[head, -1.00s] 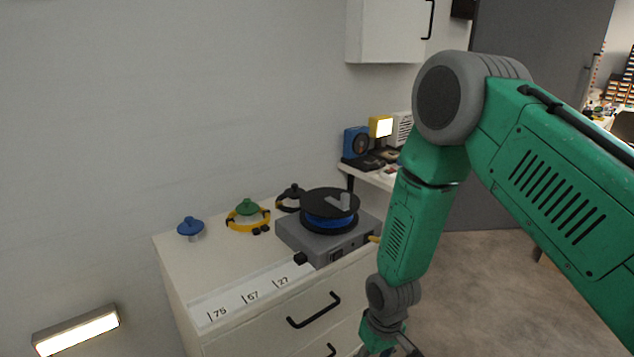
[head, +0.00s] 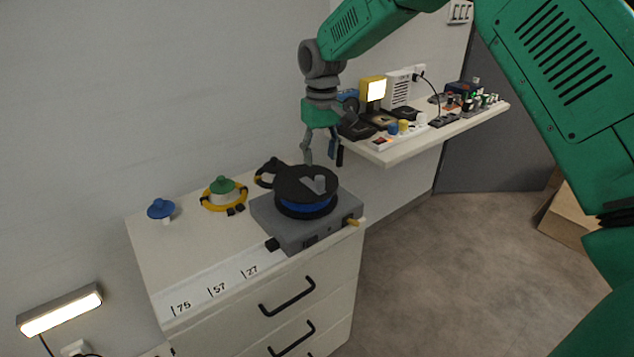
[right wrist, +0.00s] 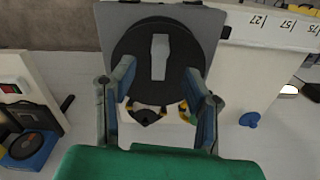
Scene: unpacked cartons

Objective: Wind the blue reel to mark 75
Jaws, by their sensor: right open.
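The blue reel (head: 307,207), with black flanges, lies flat on a grey box-shaped base (head: 285,232) on the white cabinet. A grey crank bar with a short upright knob (head: 319,184) is on its top; the crank also shows in the right wrist view (right wrist: 160,57). The printed marks 75 (head: 182,306), 57 (head: 218,289) and 27 (head: 251,271) lie on a pale strip at the cabinet's front edge. My right gripper (head: 324,160) is open and empty above the back of the reel. In the right wrist view its fingers (right wrist: 158,72) flank the crank, apart from it. My left gripper is out of view.
A blue-topped knob (head: 161,208), a green-topped spool with a yellow ring (head: 222,188) and a black reel-like item (head: 268,172) stand left of and behind the base. A shelf (head: 400,150) with devices and a lit lamp is at the right.

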